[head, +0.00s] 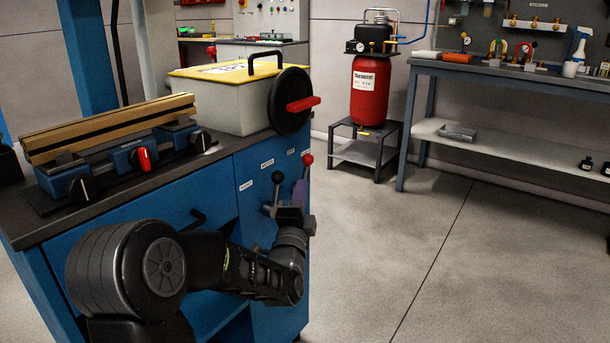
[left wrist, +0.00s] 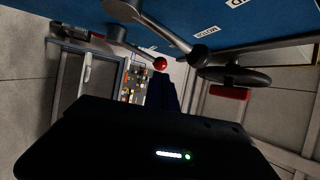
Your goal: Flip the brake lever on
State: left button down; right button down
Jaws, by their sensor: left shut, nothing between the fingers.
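Two levers stand out from the blue cabinet's right-hand face in the head view. One lever has a dark grey knob (head: 277,178); the other has a red knob (head: 307,160). My right gripper is out of view.
The blue cabinet (head: 185,205) carries a wooden-jawed clamp fixture (head: 110,130) and a pale box with yellow lid (head: 225,95). A black wheel with red handle (head: 290,100) overhangs the levers. A red tank (head: 370,90) and bench (head: 500,75) stand behind; floor at right is clear.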

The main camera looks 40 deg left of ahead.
aim_at(308, 163)
pick_arm(q)
jog(key=b+x, duration=0.1)
jog(key=x, duration=0.5)
jog(key=shift+w+a+r, duration=0.1)
jog(key=shift+w, duration=0.1)
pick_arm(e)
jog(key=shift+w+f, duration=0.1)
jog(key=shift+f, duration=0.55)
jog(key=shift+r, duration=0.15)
